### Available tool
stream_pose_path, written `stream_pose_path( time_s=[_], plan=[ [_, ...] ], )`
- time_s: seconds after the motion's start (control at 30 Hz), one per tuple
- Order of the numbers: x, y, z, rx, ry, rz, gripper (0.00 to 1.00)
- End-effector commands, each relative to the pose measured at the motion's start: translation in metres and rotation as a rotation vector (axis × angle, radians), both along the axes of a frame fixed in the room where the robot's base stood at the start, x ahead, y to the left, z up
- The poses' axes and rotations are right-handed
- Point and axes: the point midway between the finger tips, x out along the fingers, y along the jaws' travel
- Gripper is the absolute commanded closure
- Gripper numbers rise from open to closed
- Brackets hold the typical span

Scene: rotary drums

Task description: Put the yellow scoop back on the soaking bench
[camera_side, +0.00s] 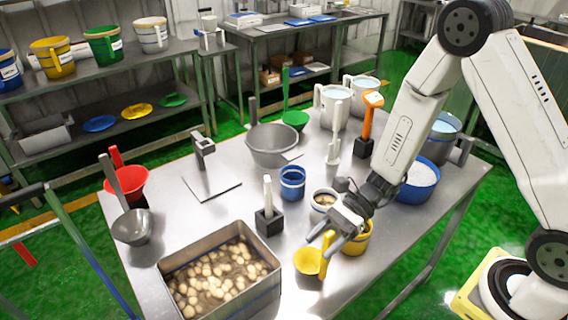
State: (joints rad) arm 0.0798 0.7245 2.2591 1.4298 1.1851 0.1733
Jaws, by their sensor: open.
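The yellow scoop (308,262) is at the front right of the steel bench (222,222), with its round bowl low and its handle standing up. I cannot tell whether its bowl touches the bench top. My gripper (323,243) is open right at the scoop's handle, with its fingers pointing down and left. The handle appears between or just beside the fingers; the overlap hides which. A yellow container (356,241) stands just right of the fingers, partly hidden by my gripper.
A steel tray of pale round pieces (222,277) is left of the scoop. A black holder with a white handle (269,220), a blue cup (292,183) and a small light cup (323,199) stand behind it. A blue tub (416,184) is to the right. Bare bench lies around the middle left.

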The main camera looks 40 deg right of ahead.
Motion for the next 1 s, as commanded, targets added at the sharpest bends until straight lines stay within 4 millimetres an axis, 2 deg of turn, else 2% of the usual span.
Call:
stream_pose_path(
  time_s=[0.27,0.8,1.0],
  plan=[
    [0.001,-0.017,0.009,0.001,-0.002,-0.004,0.42],
    [0.000,-0.086,0.038,-0.001,-0.002,-0.004,0.42],
    [0.000,-0.104,0.046,0.001,-0.001,-0.003,0.42]
  ],
)
